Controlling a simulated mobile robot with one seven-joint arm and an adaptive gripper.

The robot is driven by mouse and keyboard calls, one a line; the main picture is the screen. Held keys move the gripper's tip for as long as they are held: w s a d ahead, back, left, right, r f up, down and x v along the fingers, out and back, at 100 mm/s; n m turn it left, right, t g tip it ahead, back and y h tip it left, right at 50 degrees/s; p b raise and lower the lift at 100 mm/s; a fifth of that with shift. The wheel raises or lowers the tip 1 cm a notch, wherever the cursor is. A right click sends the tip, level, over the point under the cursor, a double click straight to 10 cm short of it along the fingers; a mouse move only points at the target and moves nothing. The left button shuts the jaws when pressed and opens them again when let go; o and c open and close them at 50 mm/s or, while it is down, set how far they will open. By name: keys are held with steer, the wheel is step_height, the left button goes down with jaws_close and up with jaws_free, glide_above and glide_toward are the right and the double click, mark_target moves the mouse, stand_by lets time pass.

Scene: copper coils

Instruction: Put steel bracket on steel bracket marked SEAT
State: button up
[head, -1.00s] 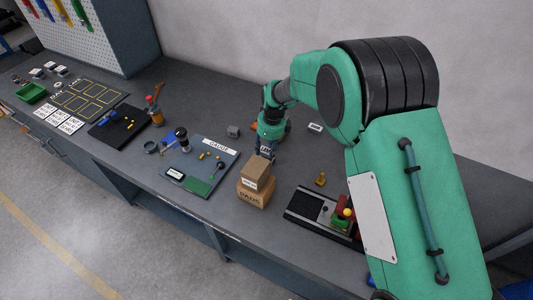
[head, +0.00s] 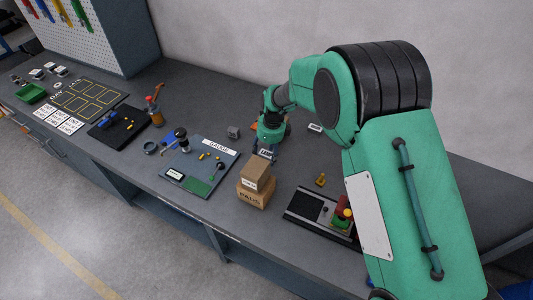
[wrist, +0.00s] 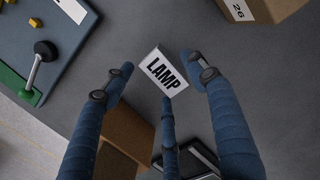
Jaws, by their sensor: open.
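My gripper (head: 267,148) hangs over the middle of the bench, behind the stacked cardboard boxes. In the wrist view its blue fingers (wrist: 163,80) are spread open around a small block with a white LAMP label (wrist: 164,73), and gaps show on both sides. A small grey metal-looking piece (head: 234,132) sits left of the gripper; I cannot tell whether it is a steel bracket. No SEAT marking is readable in either view, so I cannot pick out the bracket that bears it.
Two stacked cardboard boxes (head: 253,191) stand in front of the gripper. The gauge board (head: 226,158) lies to the left, with a black-knobbed lever (wrist: 43,55). A dark fixture (head: 300,206) with red and green parts lies to the right. A small brass piece (head: 320,180) stands between.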

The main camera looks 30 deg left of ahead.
mark_target(270, 157)
steer(key=shift+r, duration=0.1)
step_height(270, 157, up, 12)
steer(key=d+p, duration=0.1)
steer(key=p, duration=0.1)
steer(key=shift+d, duration=0.25)
stand_by(0.8)
steer(key=shift+r, duration=0.1)
